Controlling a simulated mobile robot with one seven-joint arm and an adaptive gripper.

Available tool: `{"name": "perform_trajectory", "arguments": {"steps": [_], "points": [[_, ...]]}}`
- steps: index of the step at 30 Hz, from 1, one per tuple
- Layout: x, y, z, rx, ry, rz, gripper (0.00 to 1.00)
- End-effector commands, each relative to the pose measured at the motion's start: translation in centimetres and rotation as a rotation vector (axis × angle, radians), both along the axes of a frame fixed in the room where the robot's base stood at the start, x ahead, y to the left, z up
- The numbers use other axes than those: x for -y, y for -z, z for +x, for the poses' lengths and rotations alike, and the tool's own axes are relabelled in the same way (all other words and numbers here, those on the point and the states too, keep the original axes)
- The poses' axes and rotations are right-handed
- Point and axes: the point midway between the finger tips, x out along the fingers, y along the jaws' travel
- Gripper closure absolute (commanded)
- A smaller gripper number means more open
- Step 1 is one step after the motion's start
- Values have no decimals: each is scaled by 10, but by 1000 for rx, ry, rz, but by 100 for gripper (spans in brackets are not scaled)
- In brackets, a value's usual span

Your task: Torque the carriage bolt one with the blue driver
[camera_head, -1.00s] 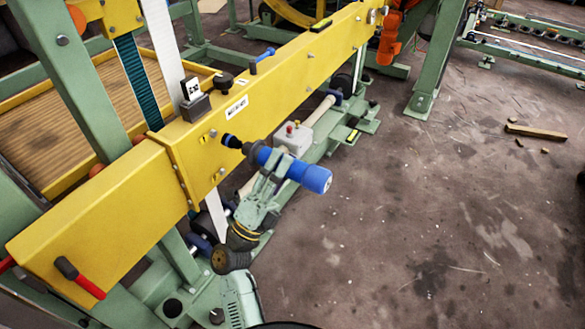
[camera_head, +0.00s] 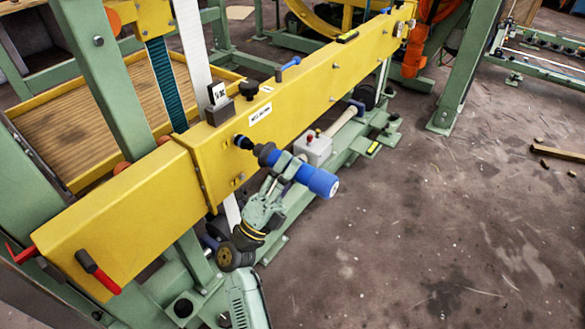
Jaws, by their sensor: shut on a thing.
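The blue driver (camera_head: 318,181) is a thick blue cylinder with a dark, narrower nose. My gripper (camera_head: 276,182) is shut around its middle, in front of the yellow beam (camera_head: 330,80). Small bolt heads (camera_head: 239,178) show lower on the beam face.
A grey box with a red button (camera_head: 315,149) stands behind the driver. Red-handled levers (camera_head: 98,272) stick out at the beam's left end. Green frame legs (camera_head: 452,90) stand around. The concrete floor (camera_head: 420,230) at right is mostly clear, with wood scraps (camera_head: 557,152).

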Motion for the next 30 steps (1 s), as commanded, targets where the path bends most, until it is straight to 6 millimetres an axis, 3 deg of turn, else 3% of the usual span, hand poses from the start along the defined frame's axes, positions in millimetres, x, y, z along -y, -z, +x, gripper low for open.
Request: {"name": "perform_trajectory", "arguments": {"steps": [30], "points": [[-11, -2, 7, 4, -2, -2, 100]]}}
